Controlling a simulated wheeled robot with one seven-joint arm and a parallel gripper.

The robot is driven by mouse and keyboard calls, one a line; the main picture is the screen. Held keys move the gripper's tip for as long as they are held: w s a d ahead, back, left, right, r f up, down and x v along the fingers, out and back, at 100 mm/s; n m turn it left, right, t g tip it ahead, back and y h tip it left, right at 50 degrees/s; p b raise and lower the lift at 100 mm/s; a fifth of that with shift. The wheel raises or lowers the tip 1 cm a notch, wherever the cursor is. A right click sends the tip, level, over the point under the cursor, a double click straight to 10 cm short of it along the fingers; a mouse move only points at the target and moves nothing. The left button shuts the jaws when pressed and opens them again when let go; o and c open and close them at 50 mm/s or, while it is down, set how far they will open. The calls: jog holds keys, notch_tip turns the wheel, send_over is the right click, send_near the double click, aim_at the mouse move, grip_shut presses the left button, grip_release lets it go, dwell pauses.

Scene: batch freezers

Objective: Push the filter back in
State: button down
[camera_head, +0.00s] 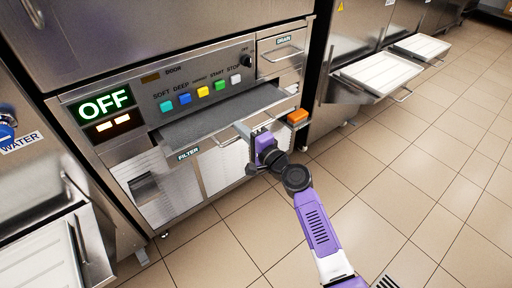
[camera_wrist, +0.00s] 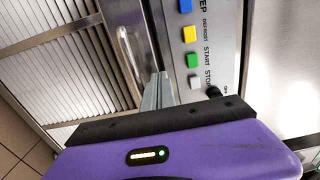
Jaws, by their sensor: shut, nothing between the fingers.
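The filter (camera_head: 215,122) is a flat drawer with a dark grey top and a metal front edge labelled FILTER. In the head view it sticks out from the machine below the control panel. My gripper (camera_head: 242,130) is at the right half of its front edge, with the fingers shut and empty. In the wrist view the shut fingers (camera_wrist: 158,90) point towards the machine, close to a shiny handle (camera_wrist: 128,55) on a metal front. I cannot tell whether the fingertips touch the filter.
The control panel (camera_head: 205,70) with coloured buttons and an OFF display is above the filter. A drain drawer (camera_head: 284,42) is at its upper right, and an orange block (camera_head: 298,117) is below that. Other machines with white trays (camera_head: 380,72) stand to the right. The tiled floor in front is clear.

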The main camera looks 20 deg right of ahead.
aim_at(228, 121)
jog(key=b+x, duration=0.3)
jog(key=x, duration=0.5)
jog(key=shift+f, duration=0.1)
jog(key=shift+s, duration=0.1)
